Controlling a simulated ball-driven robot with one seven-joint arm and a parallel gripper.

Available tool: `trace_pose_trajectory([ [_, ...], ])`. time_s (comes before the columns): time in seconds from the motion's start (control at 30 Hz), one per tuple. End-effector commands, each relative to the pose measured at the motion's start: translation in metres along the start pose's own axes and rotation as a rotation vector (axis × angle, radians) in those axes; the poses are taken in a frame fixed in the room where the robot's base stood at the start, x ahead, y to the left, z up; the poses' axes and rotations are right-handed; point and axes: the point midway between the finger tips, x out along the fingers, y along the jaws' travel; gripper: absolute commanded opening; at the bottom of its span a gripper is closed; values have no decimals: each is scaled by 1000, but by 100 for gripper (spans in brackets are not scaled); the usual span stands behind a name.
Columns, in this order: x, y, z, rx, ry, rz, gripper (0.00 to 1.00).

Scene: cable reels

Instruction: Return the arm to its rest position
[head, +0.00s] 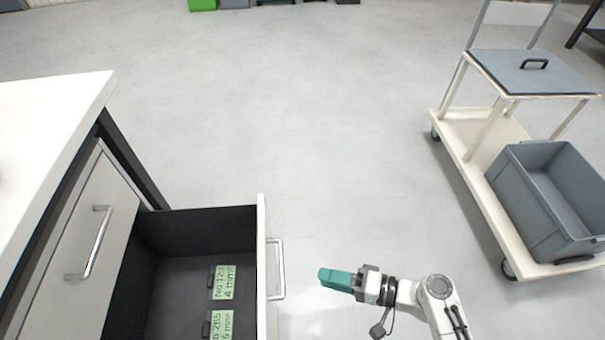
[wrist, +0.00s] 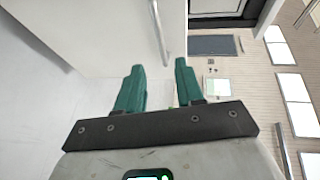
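My gripper (head: 322,274) is at the bottom centre of the head view, at the end of my arm, just right of the open drawer's front. Its teal fingers point left toward the drawer handle (head: 276,268), with a gap between. In the wrist view my gripper (wrist: 159,75) shows two teal fingers standing apart with nothing between them. The drawer front's pale face and its handle (wrist: 158,35) show beyond the fingertips.
The open drawer (head: 200,221) holds green-labelled items (head: 223,283). A closed drawer (head: 92,243) and white worktop (head: 50,110) are at left. A cart (head: 475,165) with a grey bin (head: 520,190) stands at right. Open floor (head: 300,120) lies between.

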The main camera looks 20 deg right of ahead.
Motion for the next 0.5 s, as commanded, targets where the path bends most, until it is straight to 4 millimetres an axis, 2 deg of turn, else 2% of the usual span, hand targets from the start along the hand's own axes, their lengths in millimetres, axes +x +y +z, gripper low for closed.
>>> trace_pose_trajectory([
  [0.17,0,0,0,0,0,0,37],
  [0.27,0,3,7,-31,-33,41,37],
  [0.37,-3,12,21,-105,-110,144,37],
  [0.5,-20,30,42,-251,-253,368,37],
])
